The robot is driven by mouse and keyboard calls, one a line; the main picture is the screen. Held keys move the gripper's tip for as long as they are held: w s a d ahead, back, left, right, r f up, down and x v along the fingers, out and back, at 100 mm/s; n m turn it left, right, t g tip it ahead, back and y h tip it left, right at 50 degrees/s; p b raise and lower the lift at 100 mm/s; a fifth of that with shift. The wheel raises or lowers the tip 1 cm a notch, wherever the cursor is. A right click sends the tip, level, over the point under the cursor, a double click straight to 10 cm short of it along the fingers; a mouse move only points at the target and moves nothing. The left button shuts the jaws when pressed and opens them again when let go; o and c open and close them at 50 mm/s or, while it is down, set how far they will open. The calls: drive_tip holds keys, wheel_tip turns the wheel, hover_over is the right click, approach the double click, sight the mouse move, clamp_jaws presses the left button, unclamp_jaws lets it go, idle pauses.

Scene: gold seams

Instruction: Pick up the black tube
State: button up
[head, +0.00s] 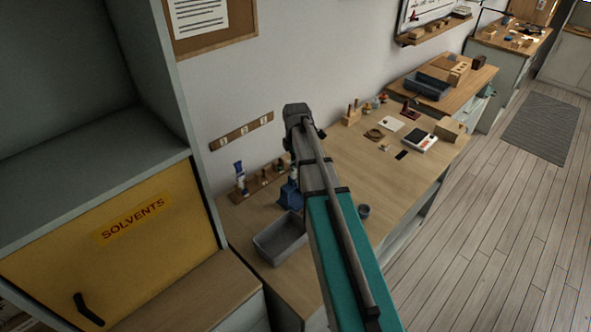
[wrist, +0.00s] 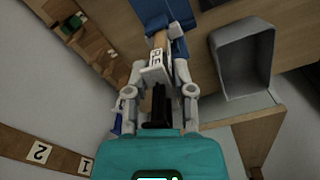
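My gripper (wrist: 167,72) shows in the wrist view with its pale fingers apart, above the bench. A dark piece (wrist: 158,106) shows between the finger links; I cannot tell whether it is the black tube or part of my gripper. In the head view my arm hides the gripper. A wooden rack (head: 244,191) with small upright tubes stands by the wall; I cannot clearly pick out a black tube there.
A blue holder (head: 290,193) stands beside the rack. A grey bin (head: 281,238) sits at the near bench edge, also in the wrist view (wrist: 241,58). A small dark cup (head: 364,211) is right of my arm. A yellow solvents cabinet (head: 130,235) stands left.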

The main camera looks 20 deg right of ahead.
clamp_jaws()
drive_tip(key=shift+r, duration=0.2)
wheel_tip(320, 180, up, 2)
drive_tip(key=p, duration=0.2)
drive_tip(key=shift+r+p, duration=0.1)
drive_tip(key=shift+p, duration=0.25)
drive_tip(key=s+a+r+p, duration=0.2)
drive_tip(key=s+r+p, duration=0.8)
drive_tip(key=s, duration=0.4)
drive_tip(key=shift+a+r, duration=0.15)
drive_tip(key=shift+r, duration=0.05)
drive_tip(key=shift+w, duration=0.1)
